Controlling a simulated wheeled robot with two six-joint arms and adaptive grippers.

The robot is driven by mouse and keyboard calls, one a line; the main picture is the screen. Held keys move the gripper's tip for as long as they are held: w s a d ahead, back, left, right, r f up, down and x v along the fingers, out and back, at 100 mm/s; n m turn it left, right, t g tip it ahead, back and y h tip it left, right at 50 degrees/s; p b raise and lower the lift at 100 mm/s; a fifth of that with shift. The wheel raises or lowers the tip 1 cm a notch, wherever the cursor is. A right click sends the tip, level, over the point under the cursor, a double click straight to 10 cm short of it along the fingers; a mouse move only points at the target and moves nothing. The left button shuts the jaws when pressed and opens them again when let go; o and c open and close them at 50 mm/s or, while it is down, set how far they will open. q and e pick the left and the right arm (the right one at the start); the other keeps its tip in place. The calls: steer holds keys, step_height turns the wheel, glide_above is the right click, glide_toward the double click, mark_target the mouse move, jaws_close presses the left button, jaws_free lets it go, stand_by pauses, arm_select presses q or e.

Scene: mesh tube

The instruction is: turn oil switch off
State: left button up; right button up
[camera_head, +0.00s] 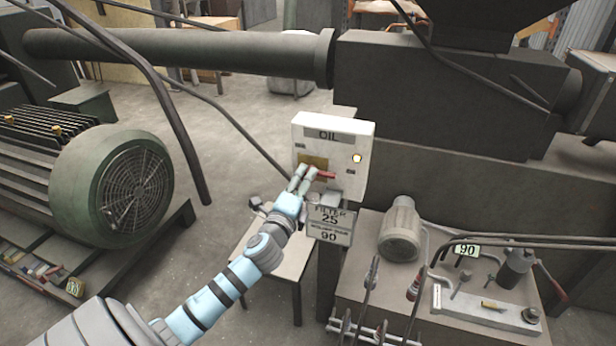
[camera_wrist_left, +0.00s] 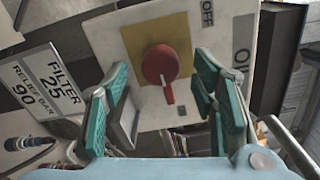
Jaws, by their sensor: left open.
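The white oil box (camera_head: 357,137) has a label reading OIL at its top and a small lit lamp on its right side. On its front is a red switch (camera_head: 325,175) over a yellow plate (camera_head: 312,160). In the left wrist view the red switch (camera_wrist_left: 161,63) has a round hub and a narrow handle pointing down in the picture. An OFF label (camera_wrist_left: 207,13) shows at the top of that view. My left gripper (camera_head: 303,171) is open in front of the switch. In the left wrist view, its teal fingers (camera_wrist_left: 163,72) are either side of the switch, apparently apart from it.
A FILTER 25 sign (camera_head: 330,222) hangs below the box. A small table (camera_head: 275,250) stands under it. A green motor (camera_head: 110,185) is at the left. A bench (camera_head: 375,300) with tools and a small motor is at the lower right. Dark cables cross above my arm.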

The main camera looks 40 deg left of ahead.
arm_select(q)
steer(key=x, duration=0.3)
steer(key=shift+w+a, duration=0.1)
steer(key=shift+w, duration=0.25)
steer(key=c, duration=1.1)
steer(key=shift+c, duration=0.2)
